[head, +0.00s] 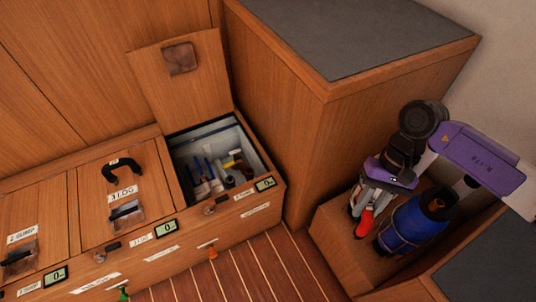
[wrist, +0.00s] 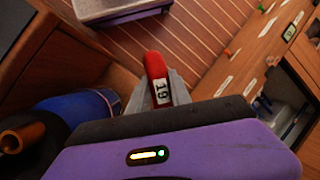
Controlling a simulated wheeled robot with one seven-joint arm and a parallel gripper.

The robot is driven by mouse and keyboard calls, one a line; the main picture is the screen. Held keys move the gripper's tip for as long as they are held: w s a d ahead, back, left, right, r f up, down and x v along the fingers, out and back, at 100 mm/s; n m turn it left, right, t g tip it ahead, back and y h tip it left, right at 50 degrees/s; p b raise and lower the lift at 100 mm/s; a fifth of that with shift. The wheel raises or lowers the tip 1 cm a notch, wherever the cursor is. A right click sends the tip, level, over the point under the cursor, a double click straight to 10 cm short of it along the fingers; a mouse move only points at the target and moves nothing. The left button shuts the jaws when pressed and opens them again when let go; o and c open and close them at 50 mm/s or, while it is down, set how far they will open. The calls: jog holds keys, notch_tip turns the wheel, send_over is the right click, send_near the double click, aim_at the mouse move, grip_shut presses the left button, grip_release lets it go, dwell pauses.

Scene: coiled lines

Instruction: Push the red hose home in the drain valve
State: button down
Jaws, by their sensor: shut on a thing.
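My gripper (head: 361,209) is at the right in the head view, low over the wooden step beside the blue drum. It is shut on a short red piece (head: 364,222), which hangs below the fingers. In the wrist view the red piece (wrist: 155,66) bears a white label reading 19 and sits between the grey fingers. It is the only red thing I see, taken here as the red hose; no longer run of it shows. I cannot single out the drain valve. Small orange (head: 212,253) and green (head: 124,292) fittings show low on the locker front.
The blue drum (head: 408,226) with a brass-coloured fitting (wrist: 22,138) stands close beside my gripper. An open locker (head: 178,136) holds several bottles and tools; its lid (head: 185,88) stands up. A tall wooden cabinet (head: 280,125) rises behind. The striped floor (head: 262,266) is clear.

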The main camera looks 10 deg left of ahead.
jog(key=shift+f+b, duration=0.6)
jog(key=shift+f, duration=0.2)
notch_tip(320, 180, up, 11)
jog(key=p, duration=1.1)
jog(key=shift+r, duration=0.1)
jog(key=shift+a+f, duration=0.3)
jog(key=shift+f, duration=0.1)
jog(key=shift+w+a+b, duration=0.1)
jog(key=shift+w+b, duration=0.05)
jog(key=shift+b, duration=0.15)
jog(key=shift+d, duration=0.2)
